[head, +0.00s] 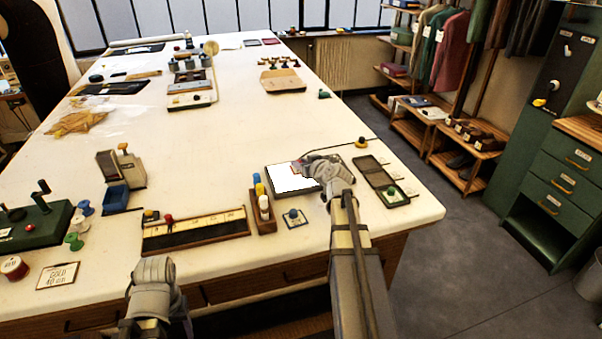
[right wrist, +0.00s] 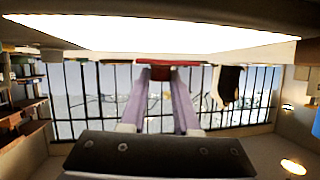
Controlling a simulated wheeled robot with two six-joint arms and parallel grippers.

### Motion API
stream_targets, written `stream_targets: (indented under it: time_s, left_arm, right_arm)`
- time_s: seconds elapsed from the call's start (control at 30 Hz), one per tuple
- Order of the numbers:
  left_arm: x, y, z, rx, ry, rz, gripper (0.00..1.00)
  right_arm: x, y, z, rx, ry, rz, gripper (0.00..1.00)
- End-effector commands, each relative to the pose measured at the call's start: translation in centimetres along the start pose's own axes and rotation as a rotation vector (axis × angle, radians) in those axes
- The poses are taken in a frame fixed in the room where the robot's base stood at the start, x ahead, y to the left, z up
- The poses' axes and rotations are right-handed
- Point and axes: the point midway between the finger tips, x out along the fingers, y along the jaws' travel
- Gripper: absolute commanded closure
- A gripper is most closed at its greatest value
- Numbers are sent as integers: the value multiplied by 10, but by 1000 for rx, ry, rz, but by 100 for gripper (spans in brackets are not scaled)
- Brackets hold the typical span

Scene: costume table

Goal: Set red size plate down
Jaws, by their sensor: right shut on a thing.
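The red size plate (right wrist: 160,73) shows in the right wrist view as a small red piece between the two fingers of my right gripper (right wrist: 160,78). In the head view my right gripper (head: 304,163) is low over the bright white light pad (head: 286,181). Only a small reddish bit of the plate (head: 297,167) shows there. I cannot tell whether the plate touches the pad. The pad's glow also fills the top of the right wrist view (right wrist: 160,32), which is upside down. My left gripper (head: 153,272) hangs at the table's front edge, its fingers unclear.
A wooden holder with coloured bottles (head: 264,209) and a blue-knobbed card (head: 293,217) stand left of my right arm. A dark tray with a green knob (head: 382,182) lies right of it. A long slotted board (head: 196,232) lies near the front. The table's middle is clear.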

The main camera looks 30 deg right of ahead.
Motion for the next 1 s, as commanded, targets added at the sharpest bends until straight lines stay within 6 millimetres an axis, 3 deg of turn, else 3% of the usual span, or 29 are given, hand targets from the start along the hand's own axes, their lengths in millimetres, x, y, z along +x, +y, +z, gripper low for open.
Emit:
stream_targets:
  time_s: [0.03,0.1,0.47,0.5,0.77,1.0]
  left_arm:
    - [13,1,-1,0,0,0,40]
    - [18,2,-1,0,0,0,40]
    - [18,2,-1,0,0,0,40]
    - [18,2,-1,0,0,0,40]
    - [17,2,-1,0,0,0,40]
    - [17,2,-1,0,0,0,40]
  right_arm:
    - [5,1,12,0,0,0,100]
    - [7,1,17,0,0,0,100]
    - [7,1,17,0,0,0,100]
    - [7,1,17,0,0,0,68]
    - [7,1,16,0,0,0,40]
    - [6,1,16,0,0,0,40]
